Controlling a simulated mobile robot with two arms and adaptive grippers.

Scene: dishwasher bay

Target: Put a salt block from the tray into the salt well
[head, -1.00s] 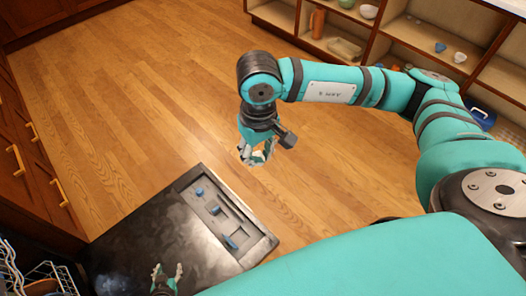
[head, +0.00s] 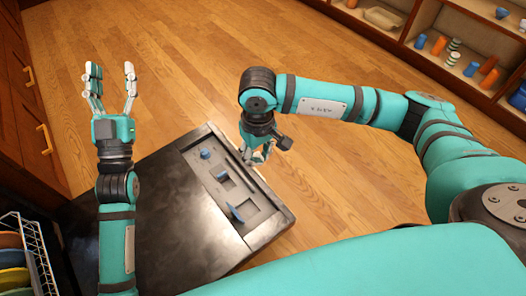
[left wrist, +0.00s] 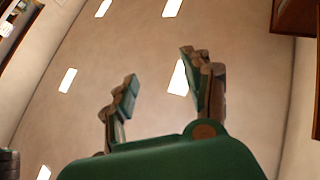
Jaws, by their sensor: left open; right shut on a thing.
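The dark open dishwasher door (head: 170,220) carries a grey panel (head: 254,217) along its right side in the head view, with recesses and small blue parts. One blue part (head: 206,154) is at the far end, one (head: 222,175) lies in a square recess, and a blue flap (head: 236,212) stands tilted nearest me. I cannot tell which recess is the salt well. My right gripper (head: 258,157) is at the panel's far right edge, fingers down, shut on a small pale thing that its fingers mostly hide. My left gripper (head: 111,78) is open, empty and raised, fingers pointing away.
A dish rack (head: 38,250) with coloured plates is at the lower left. Wooden cabinets (head: 25,110) stand at the left. Shelves (head: 450,45) with cups and jars are at the upper right. The wooden floor (head: 190,60) beyond is clear. No tray of blocks is clearly visible.

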